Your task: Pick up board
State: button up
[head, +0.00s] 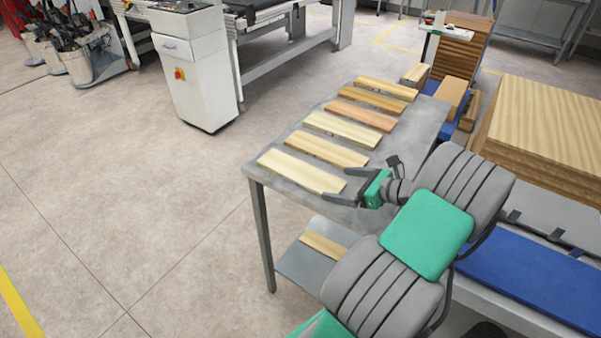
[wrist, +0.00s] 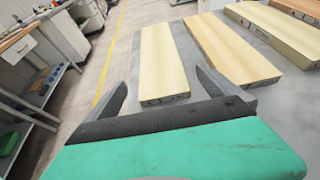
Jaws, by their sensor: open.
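Several boards lie in a row on a grey metal table (head: 262,168). The nearest board (head: 300,171) is pale wood and lies at the table's near left end; it also shows in the wrist view (wrist: 162,62), between the lines of my two fingers. The second board (head: 325,149) lies just beyond it and is on its right in the wrist view (wrist: 225,50). My gripper (head: 335,186) is open and empty, with its fingers pointing at the near right end of the nearest board. In the wrist view my fingers (wrist: 165,90) sit either side of that board's end, apart from it.
A lower shelf (head: 300,268) under the table holds another board. A large wood stack (head: 545,125) and a blue-topped surface (head: 530,275) stand to the right. A white machine cabinet (head: 195,75) stands back left.

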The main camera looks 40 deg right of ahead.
aim_at(316, 179)
jog(key=p+x, duration=0.1)
jog(key=x, duration=0.6)
jog(key=shift+w, duration=0.15)
jog(key=shift+r, duration=0.1)
jog(key=c, duration=1.5)
jog(key=shift+c, duration=0.4)
jog(key=shift+r, duration=0.1)
